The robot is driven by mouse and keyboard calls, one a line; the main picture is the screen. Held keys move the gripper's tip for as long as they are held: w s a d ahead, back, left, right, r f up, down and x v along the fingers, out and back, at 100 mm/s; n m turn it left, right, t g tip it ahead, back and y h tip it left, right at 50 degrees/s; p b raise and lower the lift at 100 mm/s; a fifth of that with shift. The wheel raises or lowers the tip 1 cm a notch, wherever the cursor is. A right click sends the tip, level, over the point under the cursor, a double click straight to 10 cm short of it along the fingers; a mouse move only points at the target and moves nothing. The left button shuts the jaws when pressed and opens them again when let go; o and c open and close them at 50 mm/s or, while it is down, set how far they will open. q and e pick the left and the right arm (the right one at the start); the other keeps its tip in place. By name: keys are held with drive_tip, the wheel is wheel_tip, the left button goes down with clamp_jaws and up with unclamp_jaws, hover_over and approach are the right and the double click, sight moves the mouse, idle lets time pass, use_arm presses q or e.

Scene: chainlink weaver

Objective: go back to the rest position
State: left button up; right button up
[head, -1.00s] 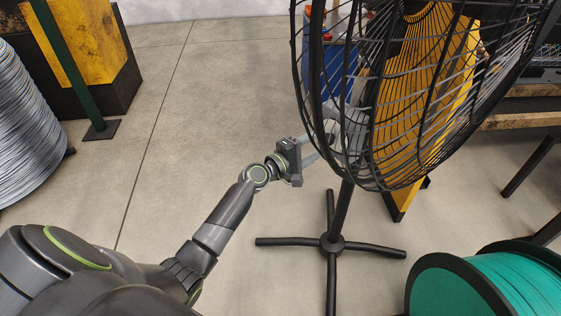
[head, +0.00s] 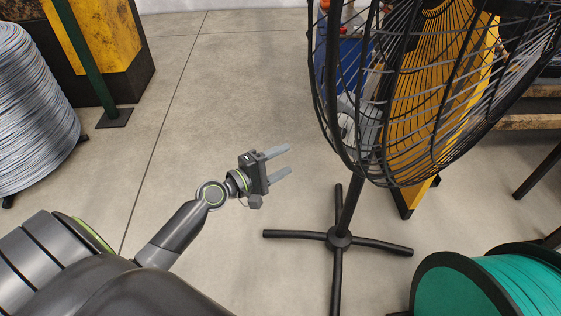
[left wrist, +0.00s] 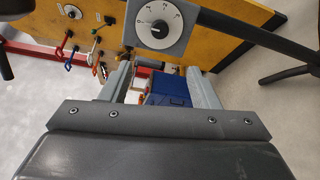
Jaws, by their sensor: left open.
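My left gripper (head: 284,162) is open and empty in the head view, held over bare floor to the left of the black fan (head: 408,95). Its two grey fingers point right toward the fan and touch nothing. In the left wrist view the fingers (left wrist: 165,85) stand apart, with a blue box showing beyond them in the gap. My right gripper is not in view.
The fan's cross-shaped foot (head: 338,238) stands right of my left arm. A green spool (head: 440,285) sits at the lower right. A wire coil (head: 35,110) and a green post (head: 85,60) are at the left. The left wrist view shows a yellow panel with a dial (left wrist: 158,28). Floor between is clear.

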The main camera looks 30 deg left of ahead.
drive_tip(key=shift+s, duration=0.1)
use_arm(q)
drive_tip(key=s+a+f+m+g+y, duration=0.1)
drive_tip(key=s+f+m+g+y, duration=0.2)
drive_tip(key=f, duration=0.8)
drive_tip(key=s+a+f+m+g+y, duration=0.15)
drive_tip(key=s+f, duration=0.35)
drive_tip(key=f, duration=0.5)
drive_tip(key=s+f+m+g+y, duration=0.2)
drive_tip(key=s+f+m+g, duration=0.35)
drive_tip(key=s+f, duration=0.8)
drive_tip(key=s+d+f+m+g+y, duration=0.1)
drive_tip(key=s+f+m+g, duration=0.15)
drive_tip(key=s+f, duration=0.4)
drive_tip(key=s+f+m+g+y, duration=0.1)
drive_tip(key=s+f+m+g, duration=0.15)
drive_tip(key=s, duration=0.75)
drive_tip(key=s+a+r+p, duration=0.1)
drive_tip(key=s+r+p, duration=0.5)
drive_tip(key=p, duration=0.8)
drive_tip(key=shift+s, duration=0.3)
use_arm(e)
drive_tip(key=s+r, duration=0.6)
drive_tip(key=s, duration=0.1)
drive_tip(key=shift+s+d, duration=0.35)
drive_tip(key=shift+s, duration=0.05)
